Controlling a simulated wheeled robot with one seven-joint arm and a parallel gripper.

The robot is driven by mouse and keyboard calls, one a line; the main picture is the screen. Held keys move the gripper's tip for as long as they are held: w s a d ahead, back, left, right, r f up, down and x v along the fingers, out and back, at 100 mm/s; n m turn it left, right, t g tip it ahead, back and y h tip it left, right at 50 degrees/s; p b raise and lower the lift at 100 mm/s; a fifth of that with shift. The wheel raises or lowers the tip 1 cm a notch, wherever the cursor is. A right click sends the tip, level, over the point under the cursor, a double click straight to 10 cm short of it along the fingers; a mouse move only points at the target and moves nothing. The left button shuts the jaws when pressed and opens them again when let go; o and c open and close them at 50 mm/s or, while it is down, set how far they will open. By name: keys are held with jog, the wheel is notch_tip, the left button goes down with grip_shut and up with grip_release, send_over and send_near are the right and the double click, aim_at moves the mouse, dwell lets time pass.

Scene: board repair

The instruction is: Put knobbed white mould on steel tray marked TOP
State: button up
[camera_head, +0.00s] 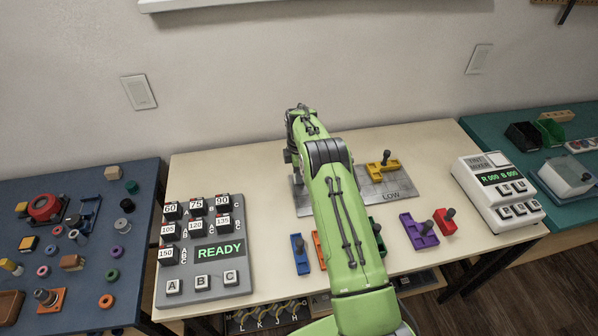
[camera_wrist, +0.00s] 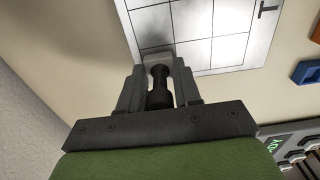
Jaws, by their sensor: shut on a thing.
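My gripper (camera_wrist: 159,70) is shut on a dark knob (camera_wrist: 159,88) in the wrist view. I cannot tell whether the held thing touches the tray or table.
A second steel tray marked LOW (camera_head: 405,188) carries a yellow knobbed mould (camera_head: 383,167). Blue (camera_head: 299,254), orange, green, purple (camera_head: 418,232) and red (camera_head: 445,222) moulds stand along the front. A READY panel (camera_head: 205,283) is left; a white instrument (camera_head: 497,200) is right.

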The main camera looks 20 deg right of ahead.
jog(key=shift+f, duration=0.15)
jog(key=o, duration=1.1)
notch_tip(320, 180, up, 16)
jog(key=p, duration=0.3)
jog(key=shift+f, duration=0.15)
